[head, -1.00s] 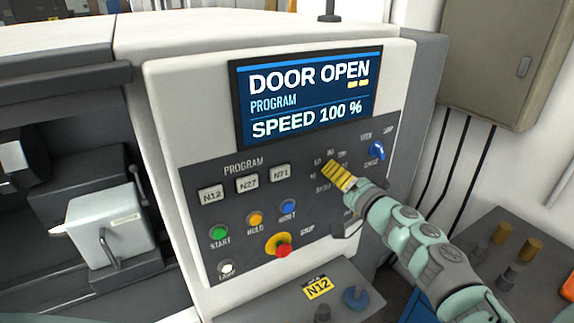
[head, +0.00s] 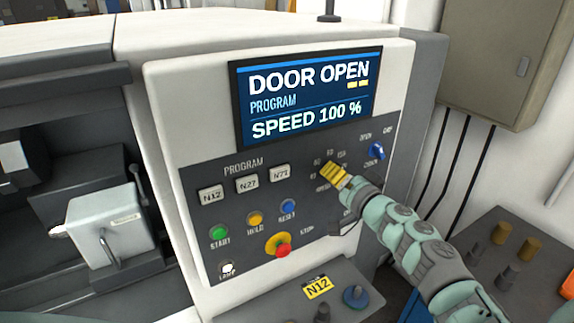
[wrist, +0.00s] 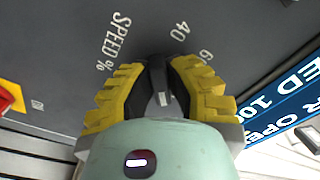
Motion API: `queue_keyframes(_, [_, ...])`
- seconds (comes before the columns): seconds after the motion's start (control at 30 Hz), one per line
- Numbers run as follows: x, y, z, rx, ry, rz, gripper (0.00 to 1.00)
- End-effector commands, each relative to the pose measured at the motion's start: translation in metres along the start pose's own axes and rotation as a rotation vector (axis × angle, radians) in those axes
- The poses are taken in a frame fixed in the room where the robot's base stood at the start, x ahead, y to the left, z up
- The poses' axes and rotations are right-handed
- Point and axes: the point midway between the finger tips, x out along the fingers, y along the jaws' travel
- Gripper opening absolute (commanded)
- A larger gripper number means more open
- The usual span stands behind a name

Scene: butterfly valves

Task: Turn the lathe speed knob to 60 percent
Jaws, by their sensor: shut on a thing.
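The display (head: 310,95) on the lathe panel reads DOOR OPEN, PROGRAM, SPEED 100 %. My gripper (head: 328,172) is at the speed dial on the right part of the dark control panel, its yellow fingers hiding the knob in the head view. In the wrist view my gripper (wrist: 160,85) is shut on the dark speed knob (wrist: 158,78), one ridged yellow finger on each side. A light mark shows on the knob. The printed labels SPEED %, 40 and part of a 6 lie around it.
A blue knob (head: 376,150) sits right of my gripper, near OPEN and CLOSE labels. Program buttons (head: 247,184), coloured buttons (head: 255,219) and a red stop button (head: 283,250) are to the left. A ledge (head: 285,295) with an N12 tag juts out below.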

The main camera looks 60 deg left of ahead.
Motion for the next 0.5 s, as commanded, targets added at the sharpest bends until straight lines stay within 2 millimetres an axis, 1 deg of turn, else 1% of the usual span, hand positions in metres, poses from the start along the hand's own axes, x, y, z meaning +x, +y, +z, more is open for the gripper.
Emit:
queue_keyframes(0.33, [-0.0001, -0.0003, -0.001, -0.005, 0.001, 0.0, 0.0])
queue_keyframes(0.5, [-0.0002, -0.001, -0.0029, -0.041, 0.003, 0.003, 0.0])
